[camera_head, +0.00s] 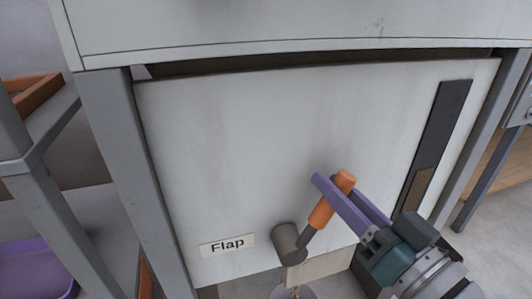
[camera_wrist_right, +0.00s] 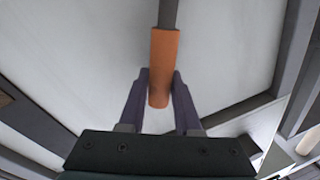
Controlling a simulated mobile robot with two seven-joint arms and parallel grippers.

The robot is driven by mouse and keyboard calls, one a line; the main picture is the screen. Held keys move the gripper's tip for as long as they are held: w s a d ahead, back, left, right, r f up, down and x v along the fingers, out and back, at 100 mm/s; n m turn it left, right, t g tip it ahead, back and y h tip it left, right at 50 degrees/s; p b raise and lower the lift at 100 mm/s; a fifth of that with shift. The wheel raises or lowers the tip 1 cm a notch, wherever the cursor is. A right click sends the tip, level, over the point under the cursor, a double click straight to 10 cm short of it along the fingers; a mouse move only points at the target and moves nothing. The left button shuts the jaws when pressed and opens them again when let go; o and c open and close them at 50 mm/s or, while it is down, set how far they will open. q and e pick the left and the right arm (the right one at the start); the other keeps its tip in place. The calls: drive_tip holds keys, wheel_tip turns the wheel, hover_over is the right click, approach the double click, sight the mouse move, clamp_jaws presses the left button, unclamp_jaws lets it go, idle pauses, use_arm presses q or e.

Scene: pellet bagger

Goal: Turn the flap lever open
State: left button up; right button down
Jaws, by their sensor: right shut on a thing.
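The flap lever (camera_head: 323,211) has an orange grip on a grey rod, joined to a dark round hub (camera_head: 287,240) low on the pale panel. The lever slants up and to the right from the hub. A "Flap" label (camera_head: 227,245) is to the left of the hub. My right gripper (camera_head: 335,186) has its purple fingers on either side of the orange grip near its free end. In the right wrist view the orange grip (camera_wrist_right: 163,60) sits between the two fingers (camera_wrist_right: 159,95), which are shut on it. My left gripper is not in view.
The pale panel (camera_head: 250,150) fills the middle, framed by grey posts (camera_head: 120,150). A dark vertical strip (camera_head: 440,130) runs down its right side. At the left are a grey rack (camera_head: 40,180) and a purple tray (camera_head: 35,268).

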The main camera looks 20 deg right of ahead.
drive_tip(key=d+f+m+t+h+b, duration=0.1)
drive_tip(key=d+f+m+h+b, duration=0.1)
drive_tip(key=d+f+m+b, duration=0.4)
drive_tip(key=shift+d+f+m+b, duration=0.15)
drive_tip(key=shift+f+m+b, duration=0.3)
drive_tip(key=shift+m+b, duration=1.1)
drive_tip(key=shift+w+m+p, duration=0.1)
drive_tip(key=shift+m+p, duration=0.25)
drive_tip(key=c, duration=0.6)
unclamp_jaws()
drive_tip(key=s+d+f, duration=0.1)
drive_tip(key=s, duration=0.8)
drive_tip(key=shift+s+f+p, duration=0.35)
drive_tip(key=shift+s+p, duration=0.05)
drive_tip(key=shift+p, duration=0.05)
